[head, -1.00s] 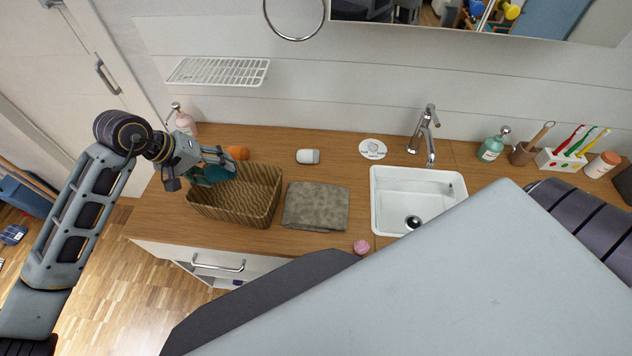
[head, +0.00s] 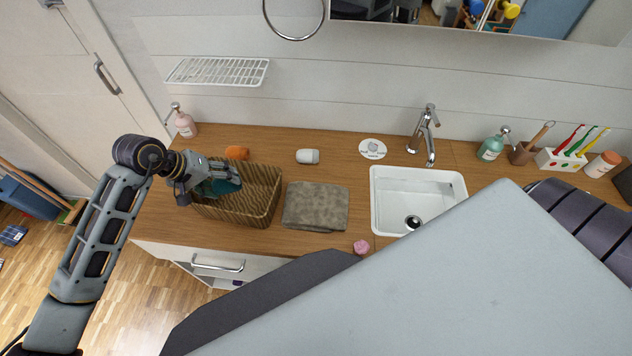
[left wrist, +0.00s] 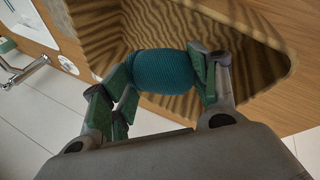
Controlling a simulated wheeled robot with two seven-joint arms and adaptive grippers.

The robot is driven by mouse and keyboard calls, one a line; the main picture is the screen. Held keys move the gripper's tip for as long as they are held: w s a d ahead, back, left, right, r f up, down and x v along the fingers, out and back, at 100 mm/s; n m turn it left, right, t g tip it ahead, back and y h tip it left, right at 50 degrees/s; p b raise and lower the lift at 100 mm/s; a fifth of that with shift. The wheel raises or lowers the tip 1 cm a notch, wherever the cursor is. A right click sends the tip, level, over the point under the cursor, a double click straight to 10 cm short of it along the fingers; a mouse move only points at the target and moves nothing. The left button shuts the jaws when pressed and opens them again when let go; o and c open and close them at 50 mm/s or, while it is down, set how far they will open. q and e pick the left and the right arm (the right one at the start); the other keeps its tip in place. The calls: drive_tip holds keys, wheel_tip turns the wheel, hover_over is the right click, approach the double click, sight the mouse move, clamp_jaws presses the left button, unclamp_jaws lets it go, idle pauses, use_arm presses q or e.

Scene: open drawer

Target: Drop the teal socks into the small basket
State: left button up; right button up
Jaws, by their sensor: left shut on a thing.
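The teal socks (left wrist: 162,71) are a rolled bundle held between the fingers of my left gripper (left wrist: 165,85) in the left wrist view. In the head view my left gripper (head: 215,178) is over the left side of the small basket (head: 262,204), with the teal socks (head: 222,187) partly hidden by it. The basket is brown, striped and woven. In the left wrist view the basket's inner walls (left wrist: 215,45) show behind and around the socks. My right gripper is not in view.
A folded grey-brown towel (head: 316,205) lies right of the basket. An orange item (head: 237,153) and a white item (head: 308,156) lie behind it. A pink soap bottle (head: 185,124) stands back left. A white sink (head: 400,190) is further right. The drawer (head: 218,262) below is partly open.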

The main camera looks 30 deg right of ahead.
use_arm(q)
drive_tip(key=o, duration=1.1)
drive_tip(key=v, duration=1.2)
idle(0.6)
